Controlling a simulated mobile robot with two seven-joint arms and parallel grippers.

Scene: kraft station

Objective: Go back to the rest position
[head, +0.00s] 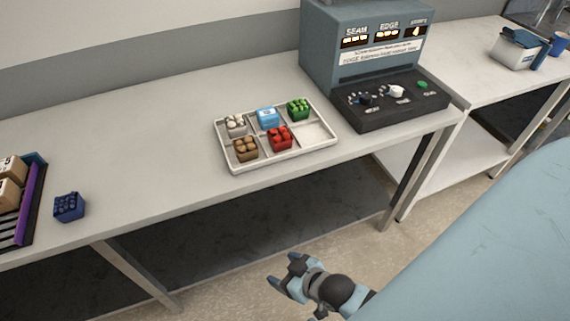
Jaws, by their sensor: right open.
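My right gripper (283,277) shows at the bottom centre of the head view. It hangs in front of the table's front edge, over the floor, apart from everything on the table. It is open with nothing between its fingers. My left gripper is not in the picture.
A white compartment tray (235,169) on the table (150,150) holds several coloured blocks; its front right compartment is empty. A dark blue block (69,207) sits at the left beside a dark rack (38,195) with brown boxes. A grey machine (360,65) stands at the back right.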

